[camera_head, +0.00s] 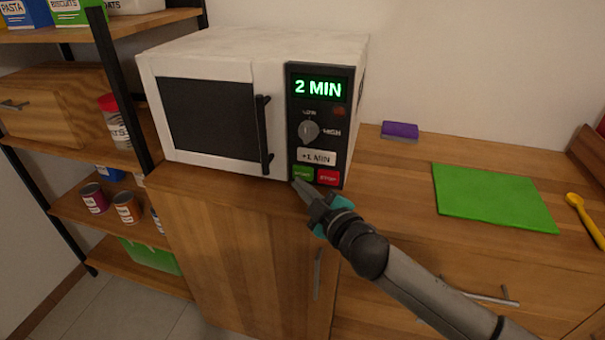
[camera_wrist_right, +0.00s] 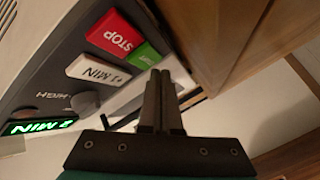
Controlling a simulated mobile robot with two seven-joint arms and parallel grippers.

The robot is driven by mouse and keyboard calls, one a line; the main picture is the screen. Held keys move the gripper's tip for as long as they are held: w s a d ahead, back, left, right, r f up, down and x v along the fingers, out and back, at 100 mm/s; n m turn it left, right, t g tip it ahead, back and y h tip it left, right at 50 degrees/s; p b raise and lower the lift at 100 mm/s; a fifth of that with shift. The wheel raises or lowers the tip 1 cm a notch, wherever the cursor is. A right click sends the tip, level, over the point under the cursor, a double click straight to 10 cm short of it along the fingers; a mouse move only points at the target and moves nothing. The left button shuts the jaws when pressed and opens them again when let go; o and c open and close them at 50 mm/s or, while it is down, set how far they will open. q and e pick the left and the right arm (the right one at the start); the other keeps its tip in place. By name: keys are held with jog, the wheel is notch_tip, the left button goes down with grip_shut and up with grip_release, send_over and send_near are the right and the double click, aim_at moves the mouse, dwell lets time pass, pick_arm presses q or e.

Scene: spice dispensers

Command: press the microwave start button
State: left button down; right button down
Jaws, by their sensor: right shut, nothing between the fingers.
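A white microwave (camera_head: 215,50) with a dark door stands on the wooden counter, its door shut. Its black control panel shows "2 MIN" on a lit green display (camera_head: 319,88). The green start button (camera_head: 303,173) sits at the panel's lower left, beside the red stop button (camera_head: 328,177). The wrist view also shows the green button (camera_wrist_right: 149,56) and the red stop button (camera_wrist_right: 114,34). My right gripper (camera_head: 300,187) is shut and empty, its tips just below and in front of the green button. I cannot tell whether they touch it. My left gripper is not in view.
A "+1 MIN" button (camera_head: 317,157) and a dial (camera_head: 309,131) sit above the start button. A green cutting board (camera_head: 493,197), a purple sponge (camera_head: 399,130) and a yellow spoon (camera_head: 584,217) lie on the counter at right. A shelf with cans (camera_head: 93,198) stands at left.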

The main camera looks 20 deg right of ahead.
jog(key=shift+w+d, duration=0.1)
jog(key=shift+w, duration=0.05)
dwell(0.6)
jog(key=shift+w+d, duration=0.15)
jog(key=shift+w, duration=0.1)
dwell(0.3)
jog(key=shift+w+d+r, duration=0.25)
jog(key=shift+d+r, duration=0.15)
jog(key=shift+d, duration=0.05)
dwell(1.0)
jog(key=shift+s+a+f+p, duration=0.1)
jog(key=shift+f+p, duration=0.05)
jog(key=shift+p, duration=0.3)
jog(key=shift+s+a+f, duration=0.2)
jog(key=shift+s+a, duration=0.15)
jog(key=shift+s, duration=0.05)
jog(key=shift+s+a+p, duration=0.35)
jog(key=shift+s+a, duration=0.25)
jog(key=shift+s, duration=0.25)
jog(key=shift+s+a+p, duration=0.3)
jog(key=shift+s+a, duration=0.3)
jog(key=shift+s, duration=0.25)
